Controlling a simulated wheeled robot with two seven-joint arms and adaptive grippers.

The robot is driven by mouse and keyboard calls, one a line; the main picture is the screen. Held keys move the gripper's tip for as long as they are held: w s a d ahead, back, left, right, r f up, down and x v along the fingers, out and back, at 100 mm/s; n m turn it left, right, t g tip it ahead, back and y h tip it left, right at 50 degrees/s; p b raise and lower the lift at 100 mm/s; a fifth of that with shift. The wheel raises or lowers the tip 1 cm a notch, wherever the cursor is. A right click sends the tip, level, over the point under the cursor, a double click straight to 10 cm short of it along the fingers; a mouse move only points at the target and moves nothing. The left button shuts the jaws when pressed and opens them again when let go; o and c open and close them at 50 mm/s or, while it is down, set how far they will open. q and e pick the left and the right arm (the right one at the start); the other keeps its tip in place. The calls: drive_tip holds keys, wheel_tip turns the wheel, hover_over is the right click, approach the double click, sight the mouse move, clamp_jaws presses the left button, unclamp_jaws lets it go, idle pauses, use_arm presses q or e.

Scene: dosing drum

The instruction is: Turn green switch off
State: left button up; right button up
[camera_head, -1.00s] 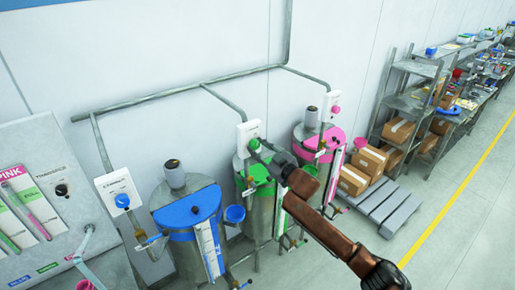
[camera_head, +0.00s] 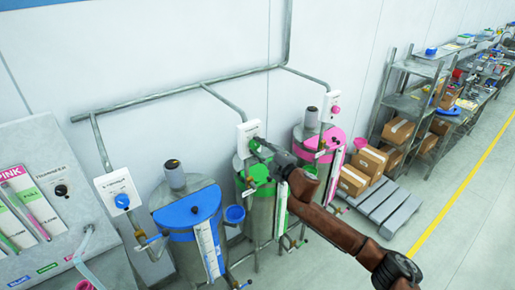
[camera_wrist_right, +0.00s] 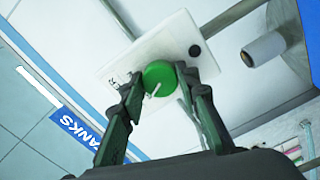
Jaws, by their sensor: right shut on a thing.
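The green switch (camera_wrist_right: 159,76) is a round knob with a white pointer line on a white wall box (camera_wrist_right: 135,50). In the right wrist view my right gripper (camera_wrist_right: 158,84) has one finger on each side of the knob and is shut on it. In the head view the right arm reaches from the lower right to the white box (camera_head: 244,136) above the green-lidded drum (camera_head: 262,190). The green knob (camera_head: 254,145) shows there partly, at the fingertips. My left gripper is not in view.
The blue switch (camera_head: 122,201) and blue-lidded drum (camera_head: 188,212) stand to the left. The pink-lidded drum (camera_head: 318,138) stands close behind, to the right. Pipes (camera_head: 180,92) run along the wall. A pallet (camera_head: 385,207) with boxes and open floor lie to the right.

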drive_tip(key=shift+f+n, duration=0.1)
drive_tip(key=shift+n, duration=0.5)
drive_tip(key=o, duration=1.1)
drive_tip(key=shift+o, duration=0.2)
drive_tip(key=v, duration=1.2)
